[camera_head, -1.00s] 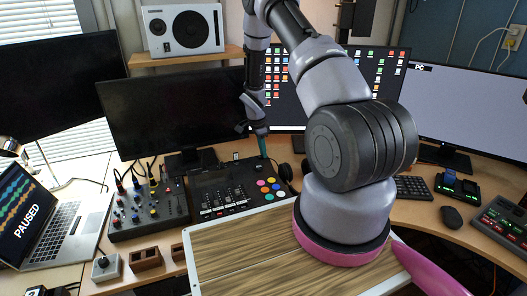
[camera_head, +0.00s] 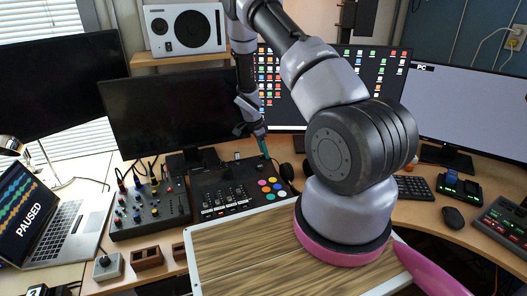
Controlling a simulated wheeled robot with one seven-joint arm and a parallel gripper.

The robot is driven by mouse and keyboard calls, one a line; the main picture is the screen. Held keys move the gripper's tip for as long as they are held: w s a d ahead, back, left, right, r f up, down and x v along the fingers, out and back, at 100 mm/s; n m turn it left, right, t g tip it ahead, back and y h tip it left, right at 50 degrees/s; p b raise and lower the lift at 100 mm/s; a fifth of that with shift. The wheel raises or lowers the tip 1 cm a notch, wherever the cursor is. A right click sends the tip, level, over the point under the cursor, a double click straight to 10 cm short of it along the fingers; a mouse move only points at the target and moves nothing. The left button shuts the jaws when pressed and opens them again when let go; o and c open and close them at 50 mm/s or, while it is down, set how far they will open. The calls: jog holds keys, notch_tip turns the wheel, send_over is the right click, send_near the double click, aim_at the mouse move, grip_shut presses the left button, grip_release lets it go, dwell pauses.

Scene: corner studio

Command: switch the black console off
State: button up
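The black console (camera_head: 207,184) is a flat dark panel with sliders along its front and several coloured round buttons at its right. It lies on the desk behind the wooden board. A small light-coloured part (camera_head: 237,156) shows at its back edge. My gripper (camera_head: 264,151) points down with teal fingertips near the console's back right corner. I cannot tell whether the tips touch anything. The fingers overlap from this side, so their opening is unclear. No held object shows.
A grey mixer (camera_head: 150,208) with knobs and cables stands left of the console. A dark monitor (camera_head: 165,110) rises behind it. The wooden board (camera_head: 235,255) lies in front, under my arm. A laptop (camera_head: 60,228) is at far left. A keyboard (camera_head: 412,188) lies to the right.

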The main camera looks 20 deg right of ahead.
jog(key=v, duration=1)
jog(key=shift+r, duration=0.35)
jog(key=s+a+r+n+t+y, duration=0.15)
jog(key=s+r, duration=0.25)
jog(key=r, duration=0.5)
jog(key=s+a+r+n+t+y, duration=0.1)
jog(key=s+r+n, duration=0.2)
jog(key=r, duration=0.6)
jog(key=s+a+r+n+t+y, duration=0.15)
jog(key=s+r, duration=0.25)
jog(key=r, duration=0.5)
jog(key=s+a+r+n+t, duration=0.1)
jog(key=s+r+n, duration=0.3)
jog(key=s, duration=0.5)
jog(key=s+a+r+n+t+y, duration=0.1)
jog(key=s+a+r+n+t, duration=0.1)
jog(key=s+r, duration=0.5)
jog(key=s+n, duration=0.1)
jog(key=s, duration=0.2)
jog(key=shift+s+a+n, duration=0.15)
jog(key=shift+s+n, duration=0.15)
jog(key=shift+n, duration=0.1)
